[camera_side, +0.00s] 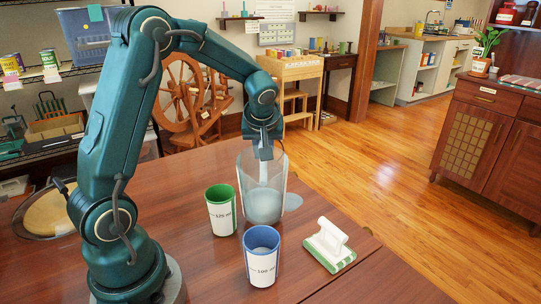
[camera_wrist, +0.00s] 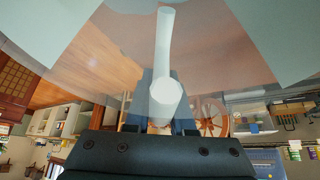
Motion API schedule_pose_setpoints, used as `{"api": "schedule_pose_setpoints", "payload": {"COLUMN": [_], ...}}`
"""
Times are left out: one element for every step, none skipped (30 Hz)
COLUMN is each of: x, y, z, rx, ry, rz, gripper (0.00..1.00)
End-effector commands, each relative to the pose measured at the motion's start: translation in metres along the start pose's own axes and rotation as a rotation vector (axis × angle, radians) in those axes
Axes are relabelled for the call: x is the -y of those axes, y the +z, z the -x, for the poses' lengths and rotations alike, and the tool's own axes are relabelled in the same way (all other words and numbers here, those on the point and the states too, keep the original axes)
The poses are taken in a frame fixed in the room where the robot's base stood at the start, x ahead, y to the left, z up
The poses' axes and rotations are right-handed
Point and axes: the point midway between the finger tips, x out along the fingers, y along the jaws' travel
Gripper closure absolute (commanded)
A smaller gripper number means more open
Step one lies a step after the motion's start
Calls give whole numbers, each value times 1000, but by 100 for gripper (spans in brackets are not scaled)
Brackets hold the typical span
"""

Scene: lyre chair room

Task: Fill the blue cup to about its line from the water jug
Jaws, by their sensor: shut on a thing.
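The clear water jug (camera_side: 274,181) is in the middle of the side view, roughly upright, with grey-blue water in its lower part. I cannot tell whether its base touches the table. My gripper (camera_side: 264,148) is shut on the jug's white handle, which fills the middle of the wrist view (camera_wrist: 165,55). My gripper's dark body (camera_wrist: 160,155) shows at the bottom there. The blue cup (camera_side: 261,270), white with a blue rim and a printed label, stands upright in front of the jug. A greyish surface shows inside it; its level against the line is unclear.
A green-rimmed cup (camera_side: 221,214) stands left of the blue cup. A pale patch (camera_side: 293,201), perhaps water, is on the wooden table (camera_side: 190,172) beside the jug.

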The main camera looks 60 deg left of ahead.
Motion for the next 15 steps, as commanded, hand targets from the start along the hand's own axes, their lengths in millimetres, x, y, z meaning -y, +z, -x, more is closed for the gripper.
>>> {"api": "schedule_pose_setpoints", "payload": {"x": [-1, -1, -1, -1, -1, -1, -1, -1, -1, -1, -1, -1, -1, -1, -1], "y": [0, 0, 0, 0, -1, 0, 0, 0, 0, 0, 0, -1, -1, -1, 0], "z": [3, 5, 7, 8, 9, 11, 13, 14, 16, 17, 19, 21, 22, 24, 25], "rx": [-16, -25, -38, -48, -57, -68, -78, -86, -99, -108, -118, -131, -140, -149, -160], "ry": [3, 3, 4, 5, 6, 4, 3, 3, 4, 4, 4, 5, 6, 6, 3], "rz": [-2, -2, -2, -2, -1, -3, -4, -2, -3, -3, -2, -2, -2, -2, -3], "gripper": [100, 100, 100, 100, 100, 100, 100, 100, 100, 100, 100, 100, 100, 100, 100]}}
